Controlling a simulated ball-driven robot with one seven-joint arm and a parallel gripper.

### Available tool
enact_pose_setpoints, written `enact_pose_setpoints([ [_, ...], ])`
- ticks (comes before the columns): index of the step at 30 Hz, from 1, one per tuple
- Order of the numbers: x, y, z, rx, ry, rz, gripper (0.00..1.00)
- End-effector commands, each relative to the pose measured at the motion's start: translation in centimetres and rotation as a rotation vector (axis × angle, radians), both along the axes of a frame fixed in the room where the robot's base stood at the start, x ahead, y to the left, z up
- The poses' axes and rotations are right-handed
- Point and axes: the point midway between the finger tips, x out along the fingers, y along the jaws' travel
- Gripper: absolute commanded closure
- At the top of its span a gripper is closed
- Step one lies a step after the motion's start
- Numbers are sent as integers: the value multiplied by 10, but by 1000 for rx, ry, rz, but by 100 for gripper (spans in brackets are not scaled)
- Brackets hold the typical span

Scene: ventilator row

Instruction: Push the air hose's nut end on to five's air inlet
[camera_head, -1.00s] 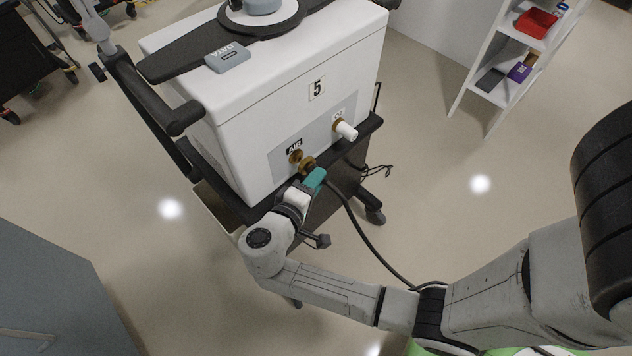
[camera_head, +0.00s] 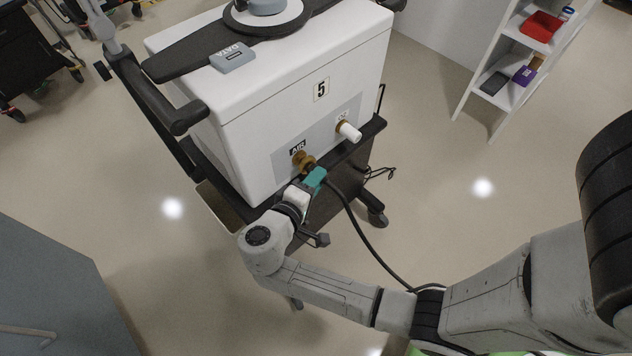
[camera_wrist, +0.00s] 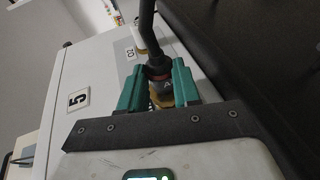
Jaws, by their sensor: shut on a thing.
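The white ventilator marked 5 (camera_head: 321,89) stands on its cart, its front panel facing my arm. Its brass air inlet (camera_head: 299,157) sits under the AIR label. My gripper (camera_head: 314,178), with teal fingers, is at the panel just below and right of the inlet.
A white-capped O2 fitting (camera_head: 349,132) sticks out right of the air inlet. A shelf (camera_head: 500,95) stands at the upper right. A grey-blue cabinet (camera_head: 60,290) is at the lower left.

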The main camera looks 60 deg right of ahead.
Motion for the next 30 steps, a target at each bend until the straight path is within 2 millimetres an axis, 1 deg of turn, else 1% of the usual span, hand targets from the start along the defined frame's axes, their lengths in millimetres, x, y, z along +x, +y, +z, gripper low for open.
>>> enact_pose_setpoints([
  [26, 16, -5, 0, -1, -2, -2, 100],
  [30, 15, -4, 1, 0, -2, -1, 100],
])
